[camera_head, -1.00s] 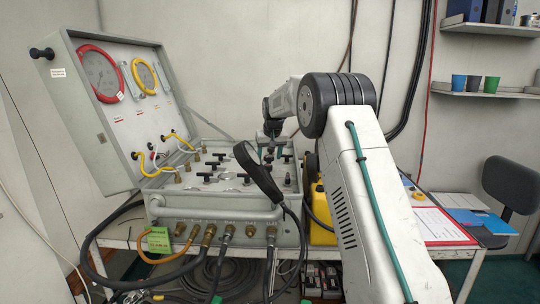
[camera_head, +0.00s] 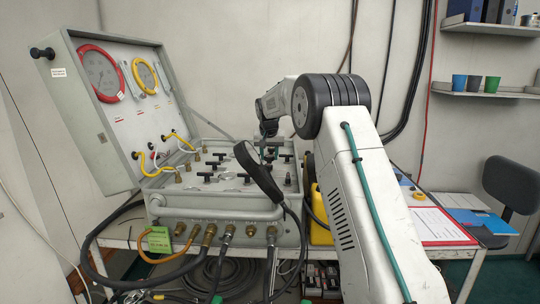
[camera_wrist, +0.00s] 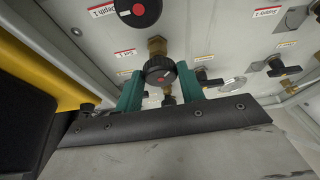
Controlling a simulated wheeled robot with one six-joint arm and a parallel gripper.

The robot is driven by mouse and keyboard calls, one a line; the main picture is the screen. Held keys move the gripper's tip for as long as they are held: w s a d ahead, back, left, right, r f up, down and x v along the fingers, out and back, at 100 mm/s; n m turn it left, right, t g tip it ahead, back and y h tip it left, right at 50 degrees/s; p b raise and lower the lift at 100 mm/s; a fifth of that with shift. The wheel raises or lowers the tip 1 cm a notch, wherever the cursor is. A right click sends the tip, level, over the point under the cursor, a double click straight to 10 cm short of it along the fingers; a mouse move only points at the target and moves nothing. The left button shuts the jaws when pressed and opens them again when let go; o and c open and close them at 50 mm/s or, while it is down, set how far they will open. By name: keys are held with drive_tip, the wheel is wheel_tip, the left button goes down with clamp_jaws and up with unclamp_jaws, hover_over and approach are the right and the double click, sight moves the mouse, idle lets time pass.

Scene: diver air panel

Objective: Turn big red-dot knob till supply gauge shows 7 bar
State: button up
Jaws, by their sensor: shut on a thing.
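A second black knob with a red dot (camera_wrist: 138,10) shows larger at the top of the wrist view, apart from the fingers. In the head view my gripper (camera_head: 268,148) is over the back right of the panel (camera_head: 160,203), and the held knob is hidden there. A red-rimmed gauge (camera_head: 100,73) and a yellow-rimmed gauge (camera_head: 146,77) are in the raised lid. Their readings are too small to tell.
Several black T-handles (camera_head: 207,178) stand on the panel. A black handset-like object (camera_head: 258,172) leans at its front right. Hoses (camera_head: 190,266) hang from the front fittings. A yellow container (camera_head: 319,216) stands right of the panel, and a yellow surface (camera_wrist: 40,68) is close left in the wrist view.

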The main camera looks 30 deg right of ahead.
drive_tip(key=shift+w+m+g+h, duration=0.1)
drive_tip(key=shift+m+g+h, duration=0.25)
drive_tip(key=shift+m, duration=0.8)
drive_tip(key=shift+m+g+h, duration=0.25)
drive_tip(key=shift+m+h, duration=0.1)
drive_tip(key=shift+m, duration=0.8)
drive_tip(key=o, duration=1)
drive_tip(key=shift+c, duration=0.2)
drive_tip(key=shift+a, duration=0.1)
drive_tip(key=shift+a+r, duration=0.1)
drive_tip(key=shift+r, duration=0.25)
drive_tip(key=v, duration=0.7)
drive_tip(key=shift+r, duration=0.1)
